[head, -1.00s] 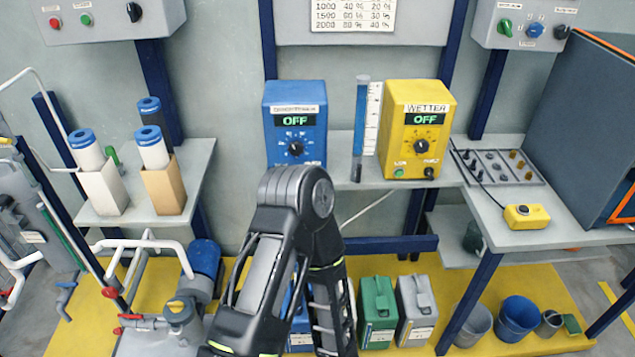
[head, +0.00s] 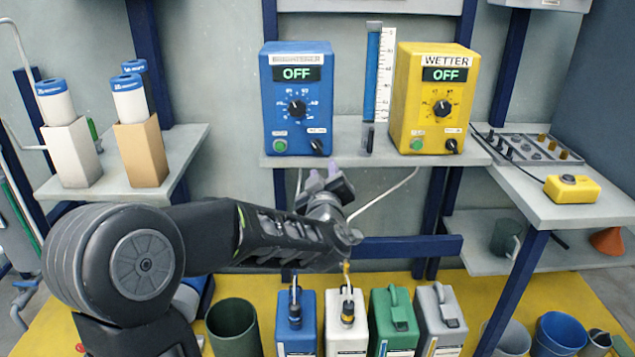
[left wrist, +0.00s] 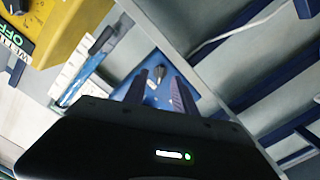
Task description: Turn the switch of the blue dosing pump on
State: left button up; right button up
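The blue dosing pump (head: 282,130) stands on the middle shelf, its display reading OFF. It has a central dial (head: 297,108), a green button (head: 281,146) at lower left and a dark switch (head: 317,146) at lower right. My left gripper (head: 325,180) is just below that switch in the picture, with its fingers pointing up toward the pump. In the left wrist view the two fingers (left wrist: 160,90) are apart, and the small dark switch (left wrist: 159,74) shows in the gap ahead of them against the blue face. Contact cannot be seen. My right gripper is not in view.
The yellow WETTER pump (head: 405,90), also reading OFF, stands right of the blue one, with a level tube (head: 373,80) and scale between them. Cartridges in holders (head: 145,155) stand on the left shelf. Several canisters (head: 393,320) stand below. A yellow pendant box (head: 572,190) lies at right.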

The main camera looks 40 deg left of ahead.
aim_at(317, 150)
pick_arm(q)
jog(key=shift+s+a+r+n+y, duration=0.35)
jog(key=shift+a+r+n+y, duration=0.05)
jog(key=shift+a+r, duration=0.2)
jog(key=shift+b+x, duration=0.6)
jog(key=shift+x, duration=3.3)
jog(key=shift+f, duration=0.1)
grip_shut()
